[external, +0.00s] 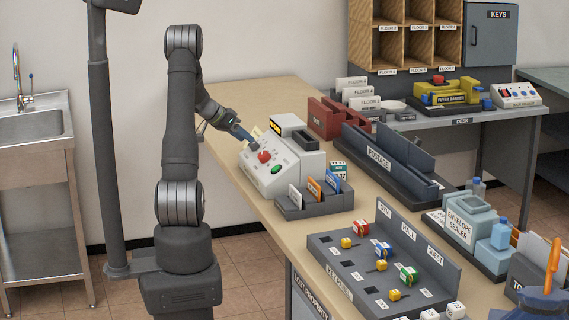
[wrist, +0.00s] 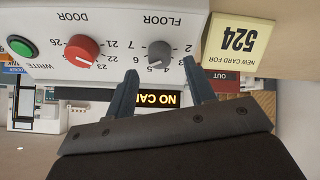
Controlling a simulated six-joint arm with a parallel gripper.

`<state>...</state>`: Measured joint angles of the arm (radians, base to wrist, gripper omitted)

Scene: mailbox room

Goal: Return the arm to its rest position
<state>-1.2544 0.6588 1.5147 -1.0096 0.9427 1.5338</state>
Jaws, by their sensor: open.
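My gripper (external: 243,136) is at the end of my bent arm, over the upper left part of a white card machine (external: 285,180) on the wooden table. In the wrist view my gripper (wrist: 162,75) is open, its two dark blue fingers apart with nothing held. The grey FLOOR knob (wrist: 158,53) shows between and just beyond the fingertips; I cannot tell whether they touch it. The red DOOR knob (wrist: 82,48) and green WRITE button (wrist: 20,46) are left of it. The machine's display (wrist: 172,98) starts with "NO CA", the rest hidden by a finger.
A yellow note reading 524 (wrist: 240,45) is beside the machine. A grey card rack (external: 315,207) stands in front of it, and the POSTAGE unit (external: 385,165) to its right. A key tray with coloured cubes (external: 350,275) is nearer. A sink (external: 40,125) stands at left.

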